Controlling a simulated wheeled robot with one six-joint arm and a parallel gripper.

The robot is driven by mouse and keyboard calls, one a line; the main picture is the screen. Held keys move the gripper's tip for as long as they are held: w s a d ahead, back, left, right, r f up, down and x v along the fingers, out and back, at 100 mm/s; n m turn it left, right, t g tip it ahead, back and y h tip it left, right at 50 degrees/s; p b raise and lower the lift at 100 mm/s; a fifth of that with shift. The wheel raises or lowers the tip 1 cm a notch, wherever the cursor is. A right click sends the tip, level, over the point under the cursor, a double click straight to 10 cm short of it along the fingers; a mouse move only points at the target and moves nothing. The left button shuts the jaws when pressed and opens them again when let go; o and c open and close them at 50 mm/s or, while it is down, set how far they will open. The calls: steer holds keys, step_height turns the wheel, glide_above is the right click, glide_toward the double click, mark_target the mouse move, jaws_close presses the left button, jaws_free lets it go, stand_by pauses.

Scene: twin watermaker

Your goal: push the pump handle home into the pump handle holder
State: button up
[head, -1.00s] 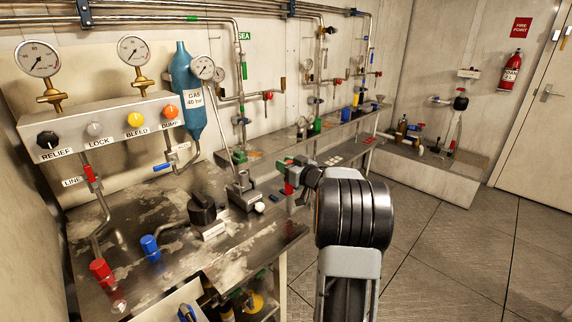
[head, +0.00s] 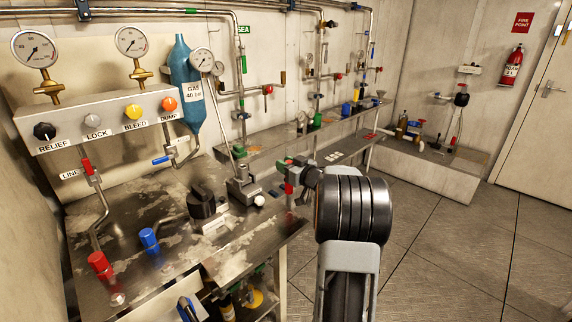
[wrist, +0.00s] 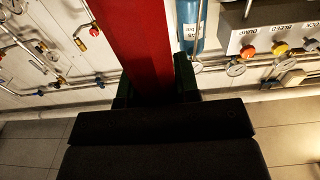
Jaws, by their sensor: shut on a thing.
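My gripper (head: 290,167) is held out over the right end of the steel bench. In the wrist view its green-edged fingers (wrist: 153,87) are shut on a broad red bar, the pump handle (wrist: 143,35), which runs up out of the picture. In the head view a short red piece of the handle (head: 290,187) shows below the fingers. Left of it on the bench stands a grey metal pump block (head: 243,186) with a white knob, apart from the handle. I cannot tell for sure whether it is the pump handle holder; the handle's far end is hidden.
A black rotary valve (head: 203,203) stands left of the block. Red (head: 99,264) and blue (head: 149,240) capped fittings are at the bench's front left. A gauge panel (head: 110,122) and a blue gas bottle (head: 187,85) are behind. Open floor (head: 450,250) lies to the right.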

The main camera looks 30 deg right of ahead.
steer(key=shift+f+b, duration=0.6)
steer(key=shift+f, duration=0.45)
steer(key=o, duration=0.9)
steer(key=shift+c, duration=0.2)
steer(key=s+d+p, duration=0.1)
steer(key=s+d, duration=0.1)
steer(key=s, duration=1.1)
steer(key=shift+s+d, duration=0.25)
steer(key=shift+s, duration=0.05)
